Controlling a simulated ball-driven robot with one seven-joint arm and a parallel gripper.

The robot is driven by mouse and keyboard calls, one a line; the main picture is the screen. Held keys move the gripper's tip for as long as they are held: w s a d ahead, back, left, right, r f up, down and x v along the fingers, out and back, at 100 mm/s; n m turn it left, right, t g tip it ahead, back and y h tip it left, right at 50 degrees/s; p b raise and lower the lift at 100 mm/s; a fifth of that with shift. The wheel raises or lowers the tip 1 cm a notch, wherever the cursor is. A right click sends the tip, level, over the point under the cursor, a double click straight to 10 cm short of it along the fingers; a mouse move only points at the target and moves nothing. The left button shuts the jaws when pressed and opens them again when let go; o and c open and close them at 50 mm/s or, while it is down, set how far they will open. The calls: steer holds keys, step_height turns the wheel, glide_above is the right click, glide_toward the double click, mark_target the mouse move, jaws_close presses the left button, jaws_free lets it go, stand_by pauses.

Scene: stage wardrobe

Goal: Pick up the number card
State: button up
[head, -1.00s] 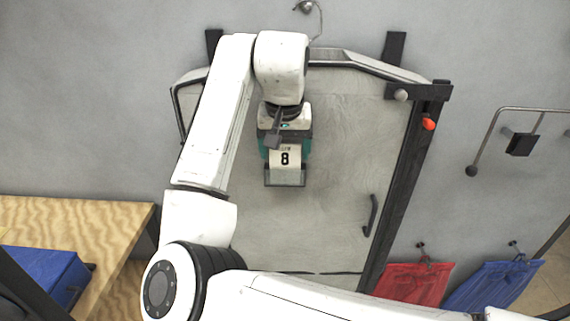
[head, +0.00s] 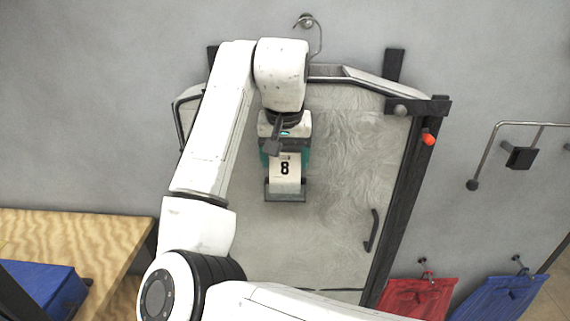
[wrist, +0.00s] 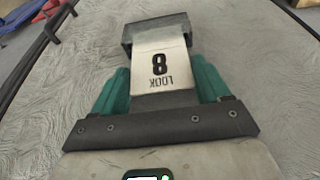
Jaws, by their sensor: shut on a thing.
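The number card (head: 285,170) is a white card with a black 8, in front of the pale grey door in the head view. In the wrist view the card (wrist: 159,62) also shows the word LOOK, upside down. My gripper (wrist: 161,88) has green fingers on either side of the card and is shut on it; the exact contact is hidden. In the head view my gripper (head: 285,158) hangs below my white wrist. A dark grey bracket-like piece (wrist: 155,25) sits around the card's far end; I cannot tell what it belongs to.
The pale door (head: 335,200) has a dark handle (head: 372,230) and a dark frame. An orange knob (head: 428,139) is at its right. Red (head: 417,298) and blue (head: 497,296) cloths hang lower right.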

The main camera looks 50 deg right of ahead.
step_height(320, 180, up, 26)
steer(key=shift+r, duration=0.25)
stand_by(0.4)
